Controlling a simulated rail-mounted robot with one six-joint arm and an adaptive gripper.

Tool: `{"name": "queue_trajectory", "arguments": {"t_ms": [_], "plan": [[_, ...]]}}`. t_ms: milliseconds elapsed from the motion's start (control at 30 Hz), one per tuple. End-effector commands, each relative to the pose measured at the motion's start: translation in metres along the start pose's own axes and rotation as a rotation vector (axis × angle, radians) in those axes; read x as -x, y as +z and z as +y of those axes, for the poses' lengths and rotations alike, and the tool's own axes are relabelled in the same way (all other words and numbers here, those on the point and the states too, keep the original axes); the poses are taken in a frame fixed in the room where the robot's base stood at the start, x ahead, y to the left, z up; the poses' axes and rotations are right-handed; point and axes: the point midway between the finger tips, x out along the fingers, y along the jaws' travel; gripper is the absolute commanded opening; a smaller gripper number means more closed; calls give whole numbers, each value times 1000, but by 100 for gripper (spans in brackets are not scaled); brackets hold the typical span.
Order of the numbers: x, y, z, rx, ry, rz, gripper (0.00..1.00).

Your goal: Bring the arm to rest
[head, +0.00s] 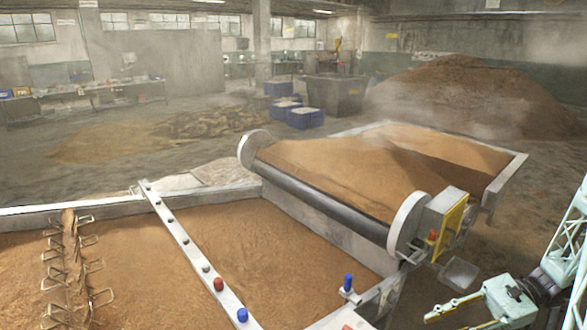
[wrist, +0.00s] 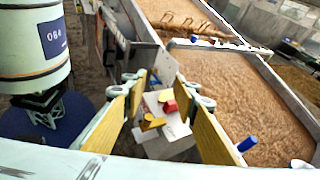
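My gripper (head: 436,311) is at the lower right of the head view, in the air to the right of the grain bed. In the wrist view my gripper (wrist: 160,85) shows two yellow-padded fingers standing apart, with a gap between them. Nothing is held in the gap. A pale control box (wrist: 165,143) with red and yellow buttons shows beyond and between the fingers. The head view shows part of my arm at the right edge.
A grain bed (head: 285,300) with a metal rail (head: 190,250) fills the lower left. A conveyor roller (head: 320,205) with a yellow-framed box (head: 447,225) stands left of my arm. A blue knob (head: 348,282) sticks up at the bed's edge. Grain heaps lie behind.

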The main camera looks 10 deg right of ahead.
Motion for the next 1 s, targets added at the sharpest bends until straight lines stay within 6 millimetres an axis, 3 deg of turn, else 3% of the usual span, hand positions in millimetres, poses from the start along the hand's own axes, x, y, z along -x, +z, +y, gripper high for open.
{"name": "queue_trajectory", "arguments": {"t_ms": [1000], "plan": [[-31, 142, -22, 240, 295, 250, 27]]}}
